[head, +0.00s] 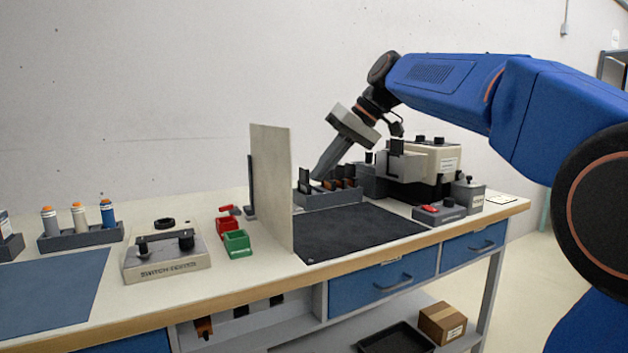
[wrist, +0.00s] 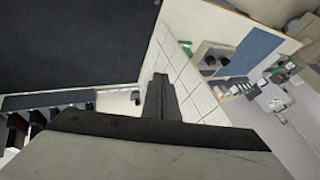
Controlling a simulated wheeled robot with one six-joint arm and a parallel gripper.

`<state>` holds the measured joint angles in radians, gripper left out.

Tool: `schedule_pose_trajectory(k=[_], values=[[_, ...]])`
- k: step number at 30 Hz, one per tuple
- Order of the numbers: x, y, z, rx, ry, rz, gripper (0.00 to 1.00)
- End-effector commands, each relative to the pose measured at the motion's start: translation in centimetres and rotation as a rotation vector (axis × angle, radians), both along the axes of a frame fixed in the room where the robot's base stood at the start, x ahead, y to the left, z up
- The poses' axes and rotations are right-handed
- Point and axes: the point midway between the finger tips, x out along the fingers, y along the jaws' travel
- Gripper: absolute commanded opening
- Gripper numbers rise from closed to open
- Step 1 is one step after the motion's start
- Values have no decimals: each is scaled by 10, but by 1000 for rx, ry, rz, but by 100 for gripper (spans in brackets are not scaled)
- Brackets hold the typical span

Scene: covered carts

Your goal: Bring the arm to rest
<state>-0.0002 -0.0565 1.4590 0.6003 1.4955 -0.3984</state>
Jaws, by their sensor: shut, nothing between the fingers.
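My blue arm reaches in from the right in the head view. My gripper (head: 321,176) is shut and empty, pointing down and to the left. It is by the dark rack (head: 335,199) with several black and brown pieces in it, behind the black mat (head: 350,231). I cannot tell whether the fingertips touch the rack. In the wrist view the shut fingers (wrist: 160,82) show at the lower middle, with the black mat (wrist: 70,40) at upper left and part of the rack (wrist: 50,100) at left.
An upright beige panel (head: 272,190) stands just left of the mat. A beige and black machine (head: 437,160) stands right of the gripper. Green (head: 236,243) and red (head: 226,226) bins, a switch cover box (head: 166,260) and a bottle rack (head: 82,238) are further left.

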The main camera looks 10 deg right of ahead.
Motion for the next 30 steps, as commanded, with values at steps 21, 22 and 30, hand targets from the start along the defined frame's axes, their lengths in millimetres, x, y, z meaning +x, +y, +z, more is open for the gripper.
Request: schedule_pose_trajectory(k=[21, 22, 30], values=[[-39, -42, 29, -35, 14, -61, 0], [-45, -43, 22, -45, 16, -77, 0], [-116, -64, -59, -153, 37, -237, 0]])
